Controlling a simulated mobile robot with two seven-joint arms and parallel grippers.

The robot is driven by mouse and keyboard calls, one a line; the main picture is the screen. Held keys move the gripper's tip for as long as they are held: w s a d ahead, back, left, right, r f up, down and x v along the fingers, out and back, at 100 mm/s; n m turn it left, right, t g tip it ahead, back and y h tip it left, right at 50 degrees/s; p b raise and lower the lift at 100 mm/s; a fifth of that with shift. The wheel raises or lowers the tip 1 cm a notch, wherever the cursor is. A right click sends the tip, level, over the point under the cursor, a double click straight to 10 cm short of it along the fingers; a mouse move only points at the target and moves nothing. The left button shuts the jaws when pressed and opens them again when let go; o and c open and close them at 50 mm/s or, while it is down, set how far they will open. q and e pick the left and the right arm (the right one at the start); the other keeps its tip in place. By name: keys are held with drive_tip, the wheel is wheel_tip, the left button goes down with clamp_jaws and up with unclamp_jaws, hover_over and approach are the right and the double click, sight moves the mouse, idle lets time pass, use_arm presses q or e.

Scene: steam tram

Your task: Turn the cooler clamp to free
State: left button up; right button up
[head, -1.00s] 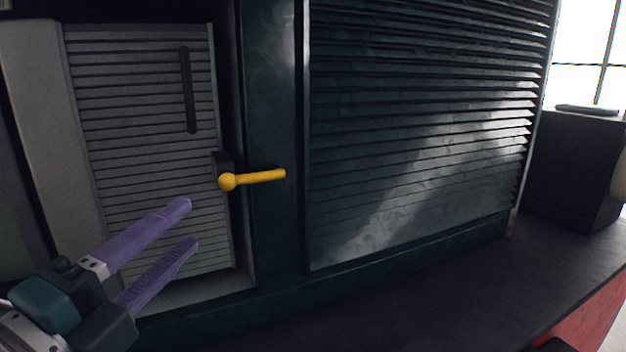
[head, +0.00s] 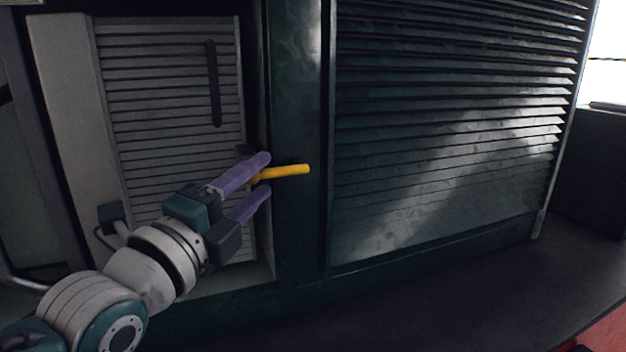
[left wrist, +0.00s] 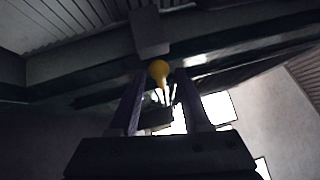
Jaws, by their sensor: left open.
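The cooler clamp is a yellow handle (head: 285,172) pointing right, across the edge of the grey ribbed panel onto the dark green post. Its rounded hub end is mostly hidden behind my gripper in the head view. My left gripper (head: 267,175) is open, its purple fingers at the handle's left part, one finger above and one below in the picture. In the left wrist view the yellow clamp (left wrist: 158,72) shows between the tips of the open fingers (left wrist: 160,82). I cannot tell whether the fingers touch it. My right gripper is not in view.
The grey ribbed panel (head: 165,110) has a dark vertical handle (head: 213,85). A dark green post (head: 298,110) and a large louvred panel (head: 440,130) stand to the right. A dark ledge (head: 450,300) runs below, with a dark box (head: 592,170) at the far right.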

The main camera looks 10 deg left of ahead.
use_arm(q)
clamp_jaws()
idle(1.4)
